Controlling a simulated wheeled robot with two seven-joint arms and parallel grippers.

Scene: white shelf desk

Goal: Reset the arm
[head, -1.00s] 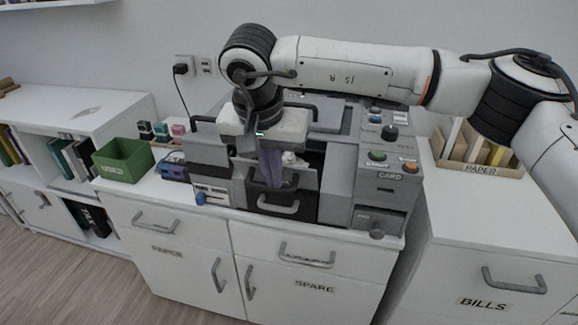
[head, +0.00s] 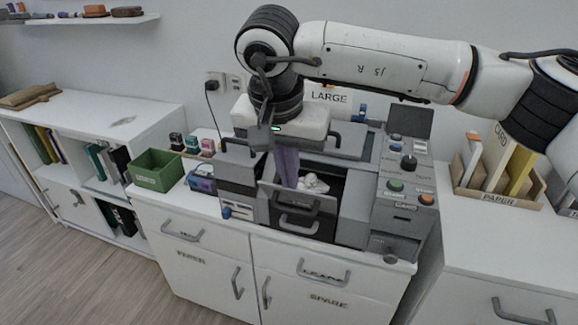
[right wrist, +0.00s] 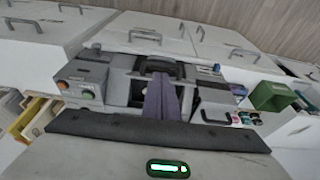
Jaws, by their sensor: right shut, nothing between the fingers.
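My right arm reaches in from the right in the head view. Its gripper (head: 287,166) points down over the grey machine (head: 352,210) on the white cabinet. The purple fingers are shut together with nothing between them. They are over the machine's open dark bay, next to a small crumpled white item (head: 313,184). In the right wrist view the shut fingers (right wrist: 162,98) show in front of the machine's bay. I cannot tell whether they touch the machine. My left gripper is in neither view.
A green bin (head: 157,170), small stamps (head: 191,143) and a blue device (head: 202,178) stand left of the machine. A paper organizer (head: 497,180) stands on the right cabinet. A LARGE sign (head: 329,98) is behind. The shelf top (head: 90,115) at left is mostly clear.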

